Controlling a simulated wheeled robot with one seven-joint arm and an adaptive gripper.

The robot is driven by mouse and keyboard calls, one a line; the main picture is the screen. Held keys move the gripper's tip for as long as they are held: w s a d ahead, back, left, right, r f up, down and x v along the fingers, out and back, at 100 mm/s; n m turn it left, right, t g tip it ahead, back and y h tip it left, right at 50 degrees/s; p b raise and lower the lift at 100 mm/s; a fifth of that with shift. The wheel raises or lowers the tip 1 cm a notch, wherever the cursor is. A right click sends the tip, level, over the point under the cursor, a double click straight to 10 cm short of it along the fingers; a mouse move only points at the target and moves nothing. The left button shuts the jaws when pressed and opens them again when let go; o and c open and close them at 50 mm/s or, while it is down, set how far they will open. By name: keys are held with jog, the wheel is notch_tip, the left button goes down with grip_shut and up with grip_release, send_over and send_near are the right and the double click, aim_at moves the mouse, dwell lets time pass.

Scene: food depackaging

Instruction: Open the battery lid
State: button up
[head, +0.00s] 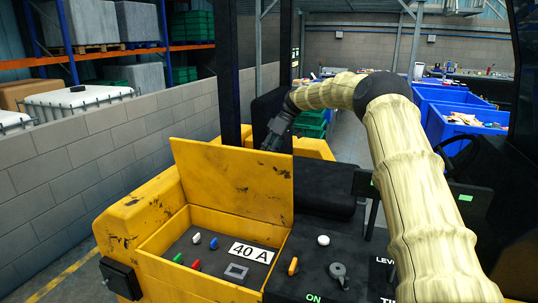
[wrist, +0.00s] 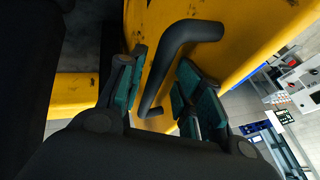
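The yellow battery lid (head: 233,183) stands raised, nearly upright, at the back edge of the yellow battery box (head: 153,232). The compartment below it is uncovered. In the wrist view the lid's yellow surface (wrist: 240,35) carries a bent black handle (wrist: 190,32). The handle is hidden in the head view. My gripper (head: 271,141) is at the lid's top right, behind its upper edge. In the wrist view my gripper (wrist: 158,92) is open, with part of the handle between its green-padded fingers. Gaps show beside the handle; contact is unclear.
The compartment holds coloured plugs (head: 196,265) and a "40 A" label (head: 250,252). To its right is a black panel with a white button (head: 323,240), a yellow switch (head: 293,266) and a grey knob (head: 338,271). A grey block wall (head: 90,160) runs along the left.

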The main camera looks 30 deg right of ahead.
jog(key=v, duration=1.2)
jog(key=shift+d+f, duration=0.15)
jog(key=shift+d, duration=0.15)
jog(key=shift+s, duration=0.1)
